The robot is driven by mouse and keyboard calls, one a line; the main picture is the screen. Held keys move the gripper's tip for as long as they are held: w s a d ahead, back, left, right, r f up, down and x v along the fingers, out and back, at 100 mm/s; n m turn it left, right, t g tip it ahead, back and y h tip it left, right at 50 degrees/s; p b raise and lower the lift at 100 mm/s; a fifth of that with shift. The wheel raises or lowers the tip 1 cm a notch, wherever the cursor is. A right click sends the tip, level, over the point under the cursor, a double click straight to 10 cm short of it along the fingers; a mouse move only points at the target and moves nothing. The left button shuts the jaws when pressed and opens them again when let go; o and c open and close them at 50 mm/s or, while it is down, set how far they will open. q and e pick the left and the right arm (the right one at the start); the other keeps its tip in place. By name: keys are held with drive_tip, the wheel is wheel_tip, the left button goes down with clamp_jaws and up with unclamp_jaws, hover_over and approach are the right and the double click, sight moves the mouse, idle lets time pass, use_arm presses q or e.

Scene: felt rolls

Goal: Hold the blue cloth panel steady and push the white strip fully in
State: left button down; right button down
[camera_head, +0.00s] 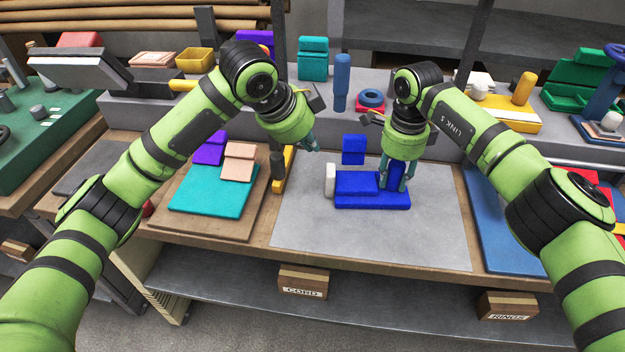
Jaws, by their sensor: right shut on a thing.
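The blue cloth panel (356,183) lies on a blue base (372,203) on the grey mat. A small blue upright piece (353,149) stands behind it. The white strip (330,180) stands at the panel's left end and sticks out to the left; how deep it sits is hidden. My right gripper (397,178) points down at the panel's right end, its fingers shut on the blue part there. My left gripper (314,146) hangs in the air above and behind the white strip, apart from it. Its fingers are too small and edge-on to tell their opening.
A brown board (180,222) with teal, purple and tan pieces lies left of the grey mat (430,245). A dark-and-yellow tool (284,172) lies between them. A blue mat (495,235) lies on the right. The front of the grey mat is clear.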

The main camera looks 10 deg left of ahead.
sight(398, 162)
drive_tip(key=c, duration=0.8)
unclamp_jaws()
drive_tip(key=shift+a, duration=0.1)
drive_tip(key=shift+o, duration=0.3)
drive_tip(key=o, duration=0.7)
drive_tip(key=shift+o, duration=0.2)
drive_tip(key=shift+r, duration=0.15)
drive_tip(key=shift+r+p, duration=0.9)
drive_tip(key=shift+r, duration=0.45)
